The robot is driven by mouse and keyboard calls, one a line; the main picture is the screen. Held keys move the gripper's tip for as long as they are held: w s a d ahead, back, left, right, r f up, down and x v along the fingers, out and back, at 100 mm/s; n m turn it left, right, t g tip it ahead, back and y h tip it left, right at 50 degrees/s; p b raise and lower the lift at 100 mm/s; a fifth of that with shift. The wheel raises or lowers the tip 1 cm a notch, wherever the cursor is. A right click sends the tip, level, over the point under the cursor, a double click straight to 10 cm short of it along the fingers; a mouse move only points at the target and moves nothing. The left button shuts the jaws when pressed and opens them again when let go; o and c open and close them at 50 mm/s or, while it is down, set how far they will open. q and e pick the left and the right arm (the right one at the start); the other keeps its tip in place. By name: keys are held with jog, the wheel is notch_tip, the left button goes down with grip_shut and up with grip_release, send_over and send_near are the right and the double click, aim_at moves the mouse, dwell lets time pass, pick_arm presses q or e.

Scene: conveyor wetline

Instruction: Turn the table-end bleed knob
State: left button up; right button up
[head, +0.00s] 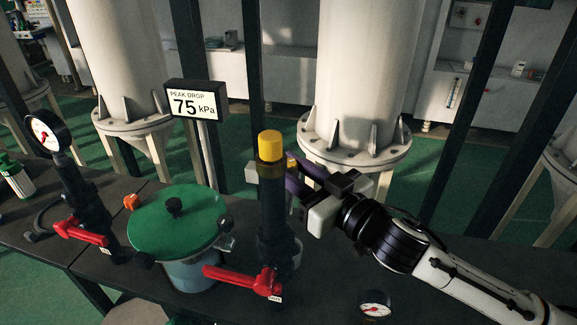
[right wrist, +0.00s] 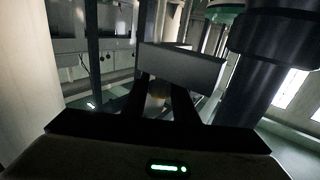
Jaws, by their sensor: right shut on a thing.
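My right gripper (head: 290,185) reaches in from the right, behind the dark standpipe (head: 272,205) with the yellow cap (head: 271,145). Its purple fingers are partly hidden by the pipe. A small yellow part (head: 291,162), which appears to be the bleed knob, shows at the fingers. In the right wrist view a dim tan rounded thing (right wrist: 158,94) sits between the dark fingers, and my gripper (right wrist: 165,98) is shut on it. The knob's shape and turn angle cannot be made out. My left gripper is not in view.
A red lever valve (head: 245,278) sits at the pipe's foot. A green-lidded pot (head: 178,222) and a second pipe with a gauge (head: 47,132) stand to the left. A display (head: 195,101) reads 75 kPa. A pale block (right wrist: 182,68) lies just beyond my fingers.

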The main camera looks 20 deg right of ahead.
jog(key=shift+m+t+h, duration=0.5)
jog(key=shift+m+h, duration=0.6)
jog(key=shift+h, duration=0.5)
jog(key=shift+r+h, duration=0.1)
jog(key=shift+h, duration=0.2)
jog(key=o, duration=1.1)
